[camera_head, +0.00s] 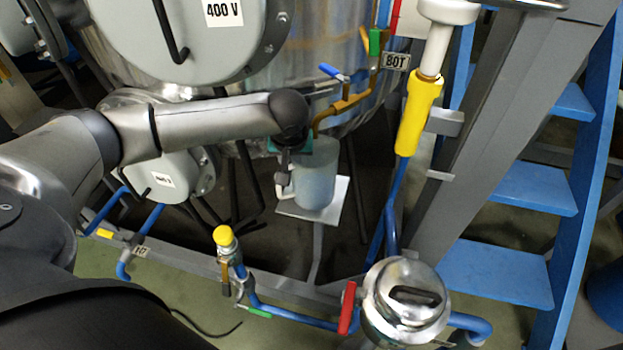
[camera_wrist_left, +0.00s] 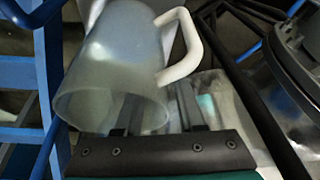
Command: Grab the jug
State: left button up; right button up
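The jug (camera_head: 314,178) is a translucent, pale blue-grey vessel with a white handle. In the head view it stands on a small light platform (camera_head: 338,200) below the brass tap. My left gripper (camera_head: 284,172) is at the jug's left side, by the handle, and partly hidden by my arm. In the left wrist view the jug (camera_wrist_left: 112,65) looms close, with its handle (camera_wrist_left: 186,48) to the right. The two fingers of my left gripper (camera_wrist_left: 160,105) are spread apart near the lower end of the handle. Whether they touch it is unclear. My right gripper is not seen.
A brass outlet with a blue-handled valve (camera_head: 334,73) is just above the jug. A large steel vessel (camera_head: 300,60) stands behind. Blue stairs (camera_head: 520,185) are at the right. Blue pipes and a steel pump-like body (camera_head: 404,305) occupy the front.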

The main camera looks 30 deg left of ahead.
pick_arm(q)
grip_shut()
dwell(1.4)
